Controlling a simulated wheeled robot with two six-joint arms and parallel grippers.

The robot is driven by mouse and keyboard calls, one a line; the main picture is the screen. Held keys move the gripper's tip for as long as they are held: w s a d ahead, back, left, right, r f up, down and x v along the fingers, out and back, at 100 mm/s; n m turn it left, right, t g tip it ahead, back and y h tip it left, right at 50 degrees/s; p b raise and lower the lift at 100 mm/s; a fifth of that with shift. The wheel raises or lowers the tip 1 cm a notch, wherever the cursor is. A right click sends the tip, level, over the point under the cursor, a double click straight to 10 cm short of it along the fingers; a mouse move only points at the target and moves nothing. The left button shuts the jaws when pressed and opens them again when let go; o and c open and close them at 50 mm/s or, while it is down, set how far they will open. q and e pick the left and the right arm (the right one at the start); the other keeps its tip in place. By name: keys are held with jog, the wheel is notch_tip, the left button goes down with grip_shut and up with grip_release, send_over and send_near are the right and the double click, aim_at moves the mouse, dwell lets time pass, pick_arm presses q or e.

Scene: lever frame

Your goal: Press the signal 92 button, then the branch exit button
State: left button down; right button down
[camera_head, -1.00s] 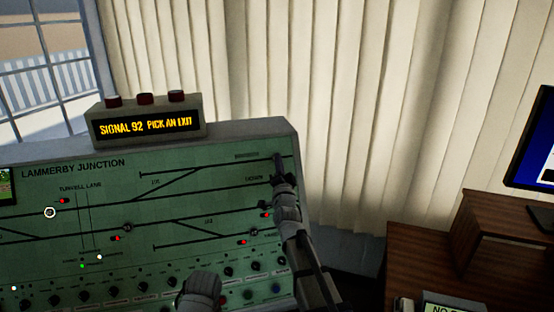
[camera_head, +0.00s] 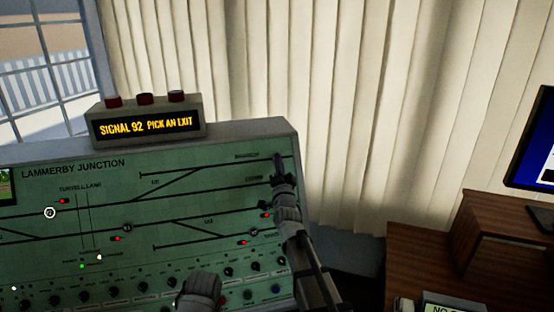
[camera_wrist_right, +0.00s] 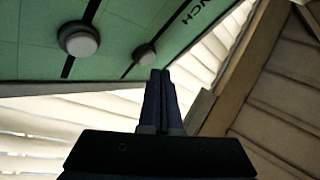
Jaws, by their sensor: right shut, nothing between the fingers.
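The green Lammerby Junction panel (camera_head: 60,190) fills the lower left of the head view. Its display (camera_head: 148,125) reads "SIGNAL 92 PICK AN EXIT". My right gripper (camera_head: 279,160) is shut and empty, at the right end of the top track line, beside the BRANCH label. In the right wrist view, the right fingertips (camera_wrist_right: 158,74) are just by the grey round branch exit button (camera_wrist_right: 145,54); I cannot tell whether they touch. This button is hidden behind the gripper in the head view. One round button (camera_head: 50,212) at left is ringed in white; its label is unreadable.
A second round button (camera_wrist_right: 78,39) is close by in the right wrist view. Several knobs (camera_head: 83,295) line the panel's lower edge. Three red-topped pieces (camera_head: 145,98) stand on the display box. A brown desk (camera_head: 420,265) and a monitor (camera_head: 535,150) are at right.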

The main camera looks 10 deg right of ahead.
jog(key=shift+w+f, duration=0.1)
jog(key=shift+w, duration=0.05)
dwell(0.4)
jog(key=shift+w+f, duration=0.1)
jog(key=shift+w, duration=0.15)
jog(key=shift+w+f+b, duration=0.2)
jog(key=shift+w+b, duration=0.2)
dwell(0.8)
dwell(0.4)
jog(key=shift+s+r+p, duration=0.4)
jog(key=shift+s, duration=0.35)
jog(key=shift+s, duration=0.1)
jog(key=s+r+p, duration=0.1)
jog(key=s, duration=0.1)
jog(key=s+r+p, duration=0.1)
jog(key=s, duration=0.1)
jog(key=shift+s+r, duration=0.15)
jog(key=shift+r, duration=0.05)
dwell(0.3)
